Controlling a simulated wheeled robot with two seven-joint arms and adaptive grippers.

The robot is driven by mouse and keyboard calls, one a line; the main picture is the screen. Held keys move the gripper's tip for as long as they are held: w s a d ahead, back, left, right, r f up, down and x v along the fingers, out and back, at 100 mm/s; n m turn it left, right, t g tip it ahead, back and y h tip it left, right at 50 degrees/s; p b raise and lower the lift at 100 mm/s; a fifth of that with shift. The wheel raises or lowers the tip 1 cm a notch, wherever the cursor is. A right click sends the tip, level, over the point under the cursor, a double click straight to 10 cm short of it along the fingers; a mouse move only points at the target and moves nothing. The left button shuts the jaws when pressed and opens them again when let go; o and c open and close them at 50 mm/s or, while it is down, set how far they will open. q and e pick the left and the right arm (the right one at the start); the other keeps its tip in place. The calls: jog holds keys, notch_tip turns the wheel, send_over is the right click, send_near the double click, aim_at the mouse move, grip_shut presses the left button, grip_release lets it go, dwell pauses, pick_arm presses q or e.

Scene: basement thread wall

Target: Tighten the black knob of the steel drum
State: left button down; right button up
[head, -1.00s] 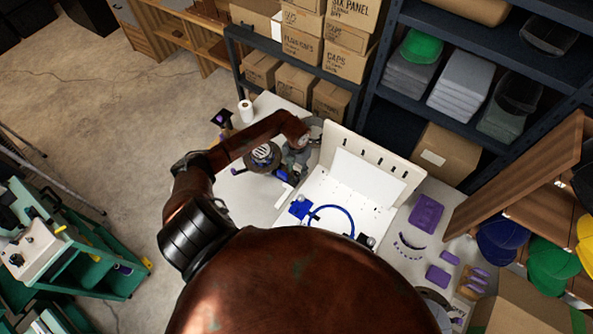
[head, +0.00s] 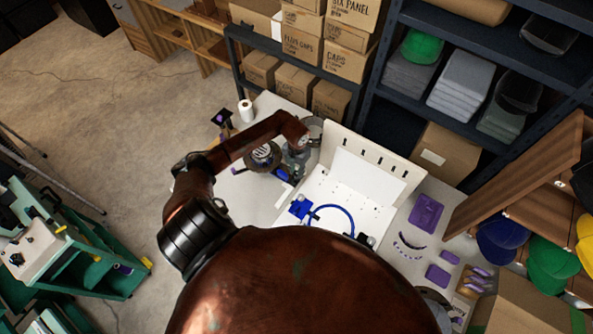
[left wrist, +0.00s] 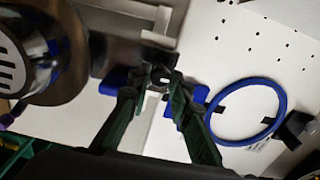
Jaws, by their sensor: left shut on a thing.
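My left gripper (left wrist: 159,80) has its two dark green fingers drawn together on a small black knob (left wrist: 160,74) in the left wrist view. The fingertips partly hide the knob. Blue pads show on both sides of the fingers. A round steel drum (left wrist: 68,45) with a slotted pale face lies left of the gripper. Dark metal is beside it, behind the knob; how they join is unclear. In the head view the drum (head: 262,154) stands on the white table, and my left gripper (head: 290,176) is beside it, partly hidden by my wrist. My right gripper is not in view.
A white upright panel (head: 372,160) with slots stands right of the gripper. A blue ring (head: 333,208) lies on the white base before it. Purple blocks (head: 427,213) lie farther right. A white roll (head: 246,110) stands at the back left. Shelves with boxes (head: 275,73) rise behind.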

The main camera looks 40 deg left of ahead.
pick_arm(q)
jog(key=shift+f+m+b, duration=0.1)
jog(key=shift+m+b, duration=0.3)
jog(key=shift+b, duration=0.05)
jog(key=m+b, duration=0.3)
jog(key=shift+f+m, duration=0.1)
jog(key=shift+m, duration=0.3)
jog(key=m+b, duration=0.4)
jog(key=shift+m, duration=0.3)
jog(key=m+b, duration=0.3)
jog(key=m, duration=0.1)
jog(key=m+b, duration=0.2)
jog(key=m, duration=0.1)
jog(key=shift+m+b, duration=0.4)
jog(key=shift+m, duration=0.1)
jog(key=shift+d, duration=0.1)
